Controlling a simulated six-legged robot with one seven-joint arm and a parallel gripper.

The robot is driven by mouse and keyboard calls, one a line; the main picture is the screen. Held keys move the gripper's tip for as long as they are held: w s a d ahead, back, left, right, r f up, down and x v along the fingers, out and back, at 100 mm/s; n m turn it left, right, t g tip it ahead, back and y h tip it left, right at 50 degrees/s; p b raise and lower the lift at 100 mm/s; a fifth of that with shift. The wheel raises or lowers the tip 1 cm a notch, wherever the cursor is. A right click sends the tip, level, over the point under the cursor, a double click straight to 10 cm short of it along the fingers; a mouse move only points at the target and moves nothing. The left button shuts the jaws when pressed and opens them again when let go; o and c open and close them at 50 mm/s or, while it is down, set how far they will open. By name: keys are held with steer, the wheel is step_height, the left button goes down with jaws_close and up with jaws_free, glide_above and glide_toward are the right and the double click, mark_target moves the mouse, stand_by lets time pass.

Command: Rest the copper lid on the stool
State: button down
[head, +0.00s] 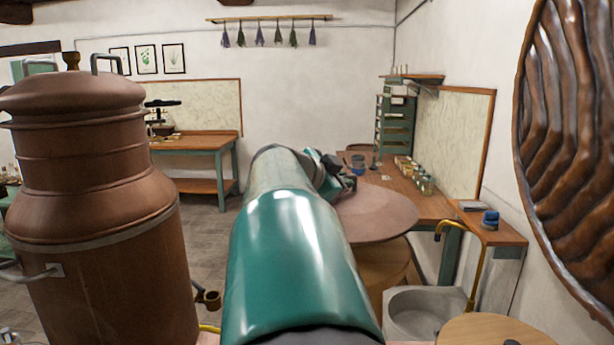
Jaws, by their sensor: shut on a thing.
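The copper lid (376,219) is a wide, flat, pinkish-brown disc, right of my arm. My gripper (345,184) is at its far left edge and is shut on it; the fingertips are partly hidden by my arm. A round wooden piece (388,268), which looks like the stool, is below the lid. The lid covers most of its top, and my arm hides its left side. I cannot tell whether the lid touches it.
A tall copper vessel (95,215) stands close on the left. A wooden bench (430,207) with jars runs along the right wall. A grey basin (415,310), a yellow pipe (477,278) and a round wooden top (500,331) are at lower right. Floor shows between vessel and arm.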

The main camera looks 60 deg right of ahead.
steer(key=shift+a+r, duration=0.1)
steer(key=shift+a, duration=0.15)
steer(key=shift+d+f, duration=0.15)
steer(key=shift+f, duration=0.25)
steer(key=shift+a+f, duration=0.2)
steer(key=shift+f, duration=1.3)
steer(key=shift+w+a, duration=0.1)
steer(key=shift+f, duration=0.7)
stand_by(0.4)
